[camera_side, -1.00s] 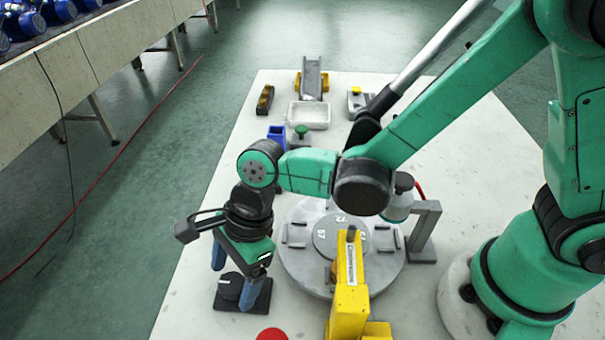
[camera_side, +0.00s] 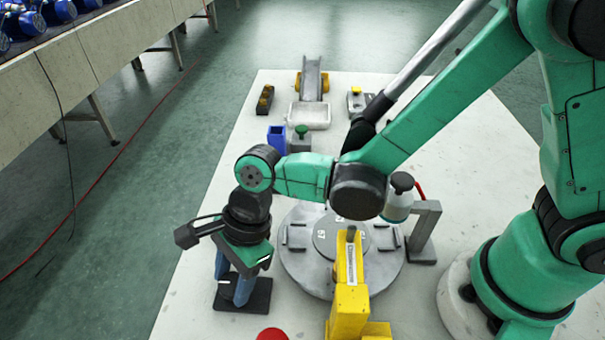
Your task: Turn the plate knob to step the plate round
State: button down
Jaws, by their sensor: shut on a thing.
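The plate knob is a dark knob on a black base (camera_side: 258,297) at the front left of the white table. My gripper (camera_side: 234,290) points down over this base, its blue fingers at the knob. The jaws are shut on the knob, which the fingers largely hide. The round grey plate (camera_side: 300,270) lies to the right of my gripper. It has a numbered hub (camera_side: 326,240) and raised holders near its rim. My arm covers part of its far side.
A yellow post (camera_side: 348,300) stands at the plate's front edge. A red button (camera_side: 272,335) is at the bottom edge. A grey bracket (camera_side: 426,230) stands right of the plate. A blue bin (camera_side: 277,140), a white tray (camera_side: 309,116) and a chute (camera_side: 312,78) are farther back.

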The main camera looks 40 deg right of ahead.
jog(key=n, duration=0.2)
jog(key=n+g, duration=0.1)
jog(key=n, duration=0.1)
jog(key=shift+w+g+h, duration=0.1)
jog(key=shift+g+h, duration=0.2)
jog(key=n, duration=0.2)
jog(key=n+g, duration=0.1)
jog(key=n, duration=0.2)
jog(key=shift+g+h, duration=0.3)
jog(key=shift+h, duration=0.1)
jog(key=n, duration=0.2)
jog(key=n+g+h, duration=0.1)
jog(key=n, duration=0.1)
jog(key=shift+w+a+h, duration=0.1)
jog(key=shift+h, duration=0.2)
jog(key=shift+n+h, duration=0.8)
jog(key=shift+n, duration=1.3)
jog(key=shift+c, duration=1.7)
grip_release()
jog(key=shift+a, duration=0.1)
